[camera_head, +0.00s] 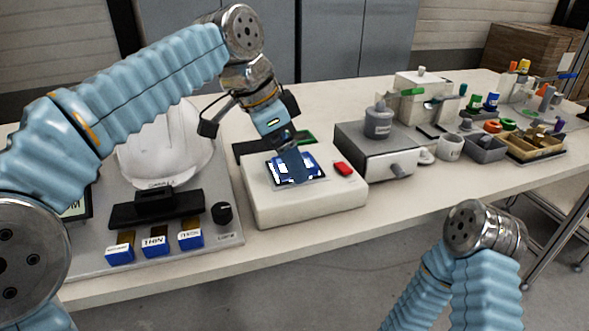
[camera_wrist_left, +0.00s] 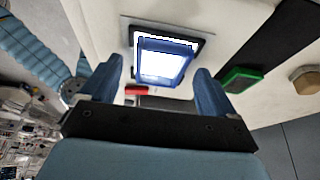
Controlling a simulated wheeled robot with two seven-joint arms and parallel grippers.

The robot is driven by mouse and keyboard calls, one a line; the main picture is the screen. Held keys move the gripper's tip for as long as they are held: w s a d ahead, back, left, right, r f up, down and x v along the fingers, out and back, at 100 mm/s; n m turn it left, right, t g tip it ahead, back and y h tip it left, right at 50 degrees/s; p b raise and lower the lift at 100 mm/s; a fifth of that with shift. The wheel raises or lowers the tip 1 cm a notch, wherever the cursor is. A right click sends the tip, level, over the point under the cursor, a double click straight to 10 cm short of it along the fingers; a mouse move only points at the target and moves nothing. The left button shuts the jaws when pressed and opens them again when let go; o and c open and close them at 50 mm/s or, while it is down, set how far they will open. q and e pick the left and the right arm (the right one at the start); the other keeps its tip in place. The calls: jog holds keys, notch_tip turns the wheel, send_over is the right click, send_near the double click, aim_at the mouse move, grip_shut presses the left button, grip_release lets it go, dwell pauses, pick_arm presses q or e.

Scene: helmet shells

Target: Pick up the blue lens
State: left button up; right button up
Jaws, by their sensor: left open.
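The blue lens (camera_head: 310,166), a blue-rimmed square piece with a bright white middle, is at the top of a white box in the head view. In the left wrist view the lens (camera_wrist_left: 163,61) lies over a black-edged lit window (camera_wrist_left: 187,37), slightly skewed to it. My left gripper (camera_head: 294,163) points down just over the lens and hides part of it. Its two fingers (camera_wrist_left: 158,68) are open, one on each side of the lens in the wrist view. I cannot tell whether they touch it. My right gripper is not in view.
A red button (camera_head: 343,168) is on the white box (camera_head: 300,206). A white helmet shell (camera_head: 165,150) and blue-labelled blocks (camera_head: 154,244) stand to the left. A grey machine (camera_head: 375,150) stands to the right, with trays and small parts beyond. The table's front right is clear.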

pick_arm(q)
jog(key=shift+d+f, duration=0.1)
jog(key=shift+f, duration=0.15)
jog(key=c, duration=1.2)
jog(key=shift+o, duration=0.2)
